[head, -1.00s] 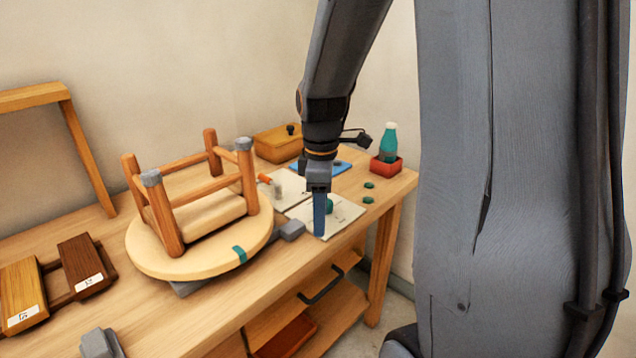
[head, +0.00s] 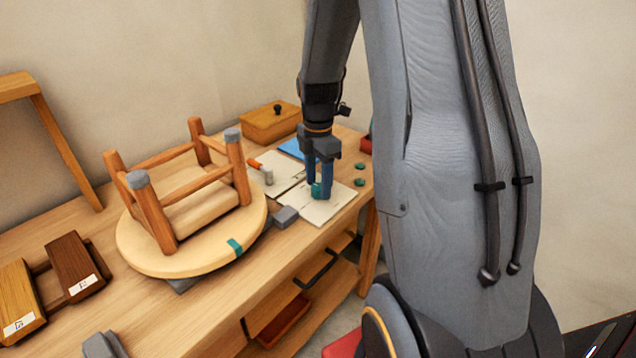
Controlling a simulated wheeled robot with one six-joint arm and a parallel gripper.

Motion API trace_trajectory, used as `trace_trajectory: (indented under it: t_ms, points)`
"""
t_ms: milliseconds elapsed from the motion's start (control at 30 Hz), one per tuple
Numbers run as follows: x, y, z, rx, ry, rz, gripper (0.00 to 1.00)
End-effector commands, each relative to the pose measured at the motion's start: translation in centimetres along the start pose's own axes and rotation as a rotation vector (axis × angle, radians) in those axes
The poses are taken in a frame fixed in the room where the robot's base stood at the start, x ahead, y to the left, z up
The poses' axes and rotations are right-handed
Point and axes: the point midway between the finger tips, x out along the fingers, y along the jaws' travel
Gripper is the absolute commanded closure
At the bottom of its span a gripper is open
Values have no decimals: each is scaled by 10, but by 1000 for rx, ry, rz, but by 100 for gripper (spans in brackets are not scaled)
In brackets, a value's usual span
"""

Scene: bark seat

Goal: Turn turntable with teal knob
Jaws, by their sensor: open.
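The turntable appears to be the round cream disc (head: 150,262), with an upside-down wooden stool (head: 160,220) resting on it. A small teal knob-like piece (head: 316,190) is on a white sheet (head: 330,207) right of the disc. My gripper (head: 319,194) points down over that sheet, its two blue fingers apart. The teal piece shows between and around the fingertips; I cannot tell whether they touch it. The gripper is clear of the disc and stool.
A grey block (head: 286,217) sits between disc and sheet. An orange-handled tool (head: 262,172) lies behind it. Small green discs (head: 360,181) lie on the right. A wooden box (head: 270,123) stands at the back. Two labelled wooden blocks (head: 75,265) are on the left.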

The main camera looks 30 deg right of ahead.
Motion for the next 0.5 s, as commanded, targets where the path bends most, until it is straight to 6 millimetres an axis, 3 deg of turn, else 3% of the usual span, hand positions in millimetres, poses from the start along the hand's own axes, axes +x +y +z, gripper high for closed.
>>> trace_trajectory:
  t_ms: [400, 500]
  points:
    - [10, 0, -1, -1, 0, 0, 52]
    - [10, 0, -1, -1, 0, 0, 67]
